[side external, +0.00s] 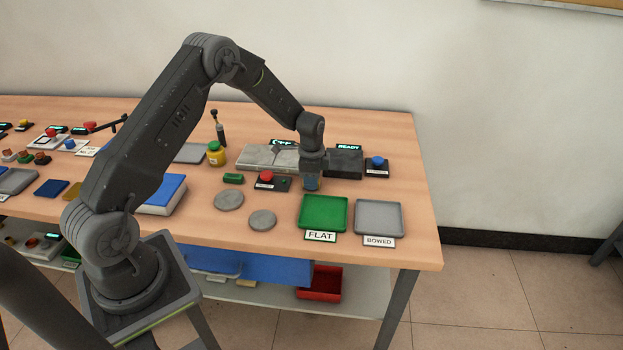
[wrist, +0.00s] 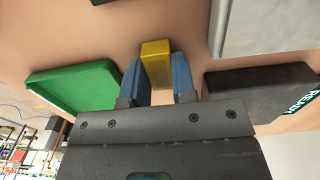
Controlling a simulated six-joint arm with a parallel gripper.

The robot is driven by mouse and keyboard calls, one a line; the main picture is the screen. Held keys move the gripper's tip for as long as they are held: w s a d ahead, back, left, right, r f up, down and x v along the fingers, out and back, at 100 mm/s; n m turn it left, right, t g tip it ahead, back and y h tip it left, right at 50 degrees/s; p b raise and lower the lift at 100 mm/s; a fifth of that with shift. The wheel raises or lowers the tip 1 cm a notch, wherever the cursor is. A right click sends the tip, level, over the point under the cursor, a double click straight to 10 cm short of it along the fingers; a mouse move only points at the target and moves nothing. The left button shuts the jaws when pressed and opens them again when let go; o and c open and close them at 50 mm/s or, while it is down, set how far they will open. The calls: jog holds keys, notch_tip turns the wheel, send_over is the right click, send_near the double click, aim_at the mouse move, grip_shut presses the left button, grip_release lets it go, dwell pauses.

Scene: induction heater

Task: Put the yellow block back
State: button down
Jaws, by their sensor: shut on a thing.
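My gripper (side external: 311,184) points down over the table, between the red-button box and the green tray. In the wrist view its two blue fingers (wrist: 158,72) are shut on the yellow block (wrist: 156,52), which sits between the fingertips and sticks out past them. In the side view the block is hidden by the fingers. I cannot tell whether the block touches the table.
The green FLAT tray (side external: 323,213) and grey BOWED tray (side external: 379,217) are empty. A red-button box (side external: 267,180), a dark READY unit (side external: 345,164) and a blue-button box (side external: 377,167) stand close by. Two grey discs (side external: 262,220) (side external: 229,200) lie left of the green tray.

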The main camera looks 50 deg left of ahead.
jog(key=c, duration=0.9)
grip_release()
jog(key=shift+f, duration=0.1)
jog(key=shift+c, duration=0.2)
jog(key=s+d+r+n+t, duration=0.1)
jog(key=s+d+r, duration=0.1)
jog(key=r, duration=0.8)
jog(key=s+d+r, duration=0.1)
jog(key=d+r, duration=0.1)
jog(key=r, duration=0.8)
jog(key=s+d+r+n+t, duration=0.2)
jog(key=s+d+r+n, duration=0.1)
jog(key=s+d+r, duration=0.4)
jog(key=s+d+r+n+t, duration=0.1)
jog(key=s+d+n, duration=0.1)
jog(key=s, duration=0.7)
jog(key=s+d+r+n+t, duration=0.1)
jog(key=s+d+n, duration=0.2)
jog(key=s, duration=0.6)
jog(key=shift+s+d+r+t, duration=0.15)
jog(key=shift+s+r+t, duration=0.05)
jog(key=shift+r+t, duration=0.1)
